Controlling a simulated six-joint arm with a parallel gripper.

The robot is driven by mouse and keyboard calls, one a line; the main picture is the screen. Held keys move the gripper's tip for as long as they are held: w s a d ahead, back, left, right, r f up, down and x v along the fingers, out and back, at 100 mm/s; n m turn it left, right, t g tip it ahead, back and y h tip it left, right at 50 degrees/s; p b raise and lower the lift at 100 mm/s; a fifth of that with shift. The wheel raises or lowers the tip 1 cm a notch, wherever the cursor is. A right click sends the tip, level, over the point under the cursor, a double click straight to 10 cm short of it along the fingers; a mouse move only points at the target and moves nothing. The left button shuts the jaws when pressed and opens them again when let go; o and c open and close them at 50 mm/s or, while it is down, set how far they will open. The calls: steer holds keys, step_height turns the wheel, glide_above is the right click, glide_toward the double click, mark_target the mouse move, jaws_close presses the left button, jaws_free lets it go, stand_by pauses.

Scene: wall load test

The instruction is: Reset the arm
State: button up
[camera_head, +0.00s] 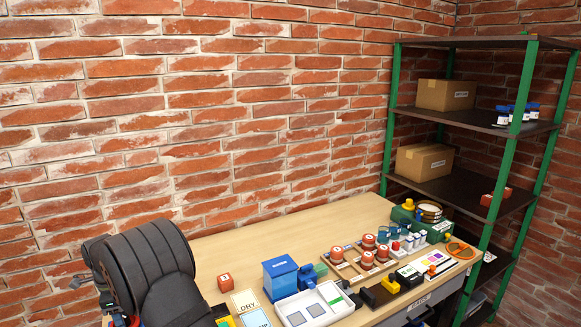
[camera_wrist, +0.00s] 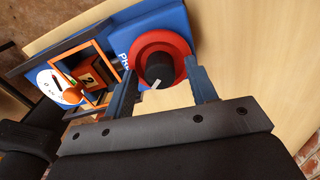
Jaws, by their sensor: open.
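My gripper (camera_wrist: 160,70) is open in the wrist view, with its two fingers apart. A black knob with a white pointer mark (camera_wrist: 159,72) shows between the fingertips, in front of a red ring (camera_wrist: 178,46) on a blue panel (camera_wrist: 118,22). I cannot tell whether the fingers touch the knob. In the head view my dark arm fills the lower left corner, and the fingers are hidden there.
Beside the knob are an orange frame (camera_wrist: 112,96), a block marked 2 (camera_wrist: 88,78) and a white dial (camera_wrist: 50,84). A green-posted shelf (camera_head: 388,130) stands right.

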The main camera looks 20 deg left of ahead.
stand_by(0.3)
step_height(320, 180, up, 18)
step_height(320, 180, down, 18)
steer(key=shift+r, duration=0.25)
steer(key=shift+f, duration=0.3)
steer(key=n, duration=1.3)
steer(key=shift+n, duration=2.1)
